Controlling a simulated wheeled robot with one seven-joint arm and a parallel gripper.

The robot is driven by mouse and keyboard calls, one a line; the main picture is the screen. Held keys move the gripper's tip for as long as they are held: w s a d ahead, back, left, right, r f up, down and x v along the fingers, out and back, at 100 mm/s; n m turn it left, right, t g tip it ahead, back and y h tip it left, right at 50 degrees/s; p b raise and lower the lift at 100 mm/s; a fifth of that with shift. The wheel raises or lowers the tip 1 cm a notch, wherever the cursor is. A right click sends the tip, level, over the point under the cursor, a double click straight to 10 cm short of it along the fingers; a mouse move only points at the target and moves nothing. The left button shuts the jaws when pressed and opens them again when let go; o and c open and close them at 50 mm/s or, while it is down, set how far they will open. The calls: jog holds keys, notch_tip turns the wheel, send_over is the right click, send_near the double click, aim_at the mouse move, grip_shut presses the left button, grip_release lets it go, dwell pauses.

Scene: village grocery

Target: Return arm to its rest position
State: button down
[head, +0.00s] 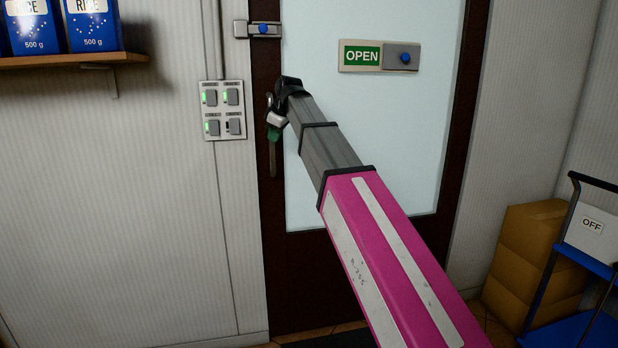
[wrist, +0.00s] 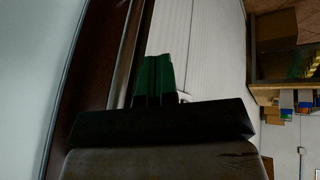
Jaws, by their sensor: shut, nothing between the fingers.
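My arm reaches out from the lower right in the head view, with a pink section and grey links, toward the door's left edge. My gripper (head: 272,134) is at its far end, small and dark with green fingers, in front of the dark door frame. In the wrist view the green fingers (wrist: 154,80) are together with nothing between them. The gripper appears just right of the switch panel (head: 223,110); whether it touches the door or handle cannot be told.
The door (head: 362,150) has a pale pane, an OPEN sign (head: 362,56) and a bolt (head: 264,29). A shelf (head: 60,61) with rice boxes (head: 93,26) is at upper left. Cardboard boxes (head: 530,255) and a blue cart (head: 575,328) stand at lower right.

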jog(key=s+d+f+m+g+h, duration=0.15)
jog(key=d+f, duration=0.35)
jog(key=f, duration=0.5)
jog(key=s+d+f+m, duration=0.25)
jog(key=d+f, duration=0.35)
jog(key=f, duration=0.3)
jog(key=s+d+f+m+h, duration=0.1)
jog(key=d+f+m, duration=0.3)
jog(key=f, duration=0.6)
jog(key=s+d+f+m+g, duration=0.1)
jog(key=s+d+f+m, duration=0.2)
jog(key=s+d+f, duration=0.5)
jog(key=s+d+f+m+g+h, duration=0.1)
jog(key=s+d+f+m, duration=0.2)
jog(key=s+d+f, duration=0.5)
notch_tip(320, 180, down, 7)
jog(key=shift+s+f+m, duration=0.2)
jog(key=shift+s+m, duration=0.2)
jog(key=shift+s, duration=0.55)
jog(key=shift+g+h, duration=0.25)
